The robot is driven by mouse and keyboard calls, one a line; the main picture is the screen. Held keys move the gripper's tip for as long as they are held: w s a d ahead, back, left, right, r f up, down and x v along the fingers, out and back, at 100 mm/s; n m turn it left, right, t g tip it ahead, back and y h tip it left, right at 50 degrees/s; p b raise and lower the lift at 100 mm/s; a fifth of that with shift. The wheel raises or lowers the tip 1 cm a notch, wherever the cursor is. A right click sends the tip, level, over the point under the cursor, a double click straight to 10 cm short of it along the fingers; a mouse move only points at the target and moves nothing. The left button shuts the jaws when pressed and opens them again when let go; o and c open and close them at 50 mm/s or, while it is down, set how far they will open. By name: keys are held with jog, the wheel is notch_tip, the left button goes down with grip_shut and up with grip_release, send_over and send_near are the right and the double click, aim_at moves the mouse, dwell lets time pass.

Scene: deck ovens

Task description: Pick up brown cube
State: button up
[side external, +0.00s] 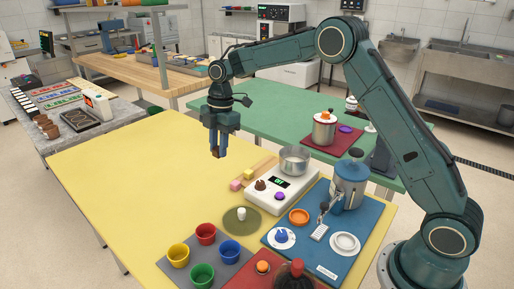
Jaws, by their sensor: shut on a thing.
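My gripper (217,151) points straight down above the far part of the yellow table (120,165). It is shut on the brown cube (215,153), a small brown patch showing between the fingertips. The fingers hide most of the cube. The cube is held in the air, apart from the tabletop.
Coloured cups (205,234) stand in front. The table's left is clear.

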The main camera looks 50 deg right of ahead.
aim_at(217, 149)
jog(key=shift+r, duration=1.95)
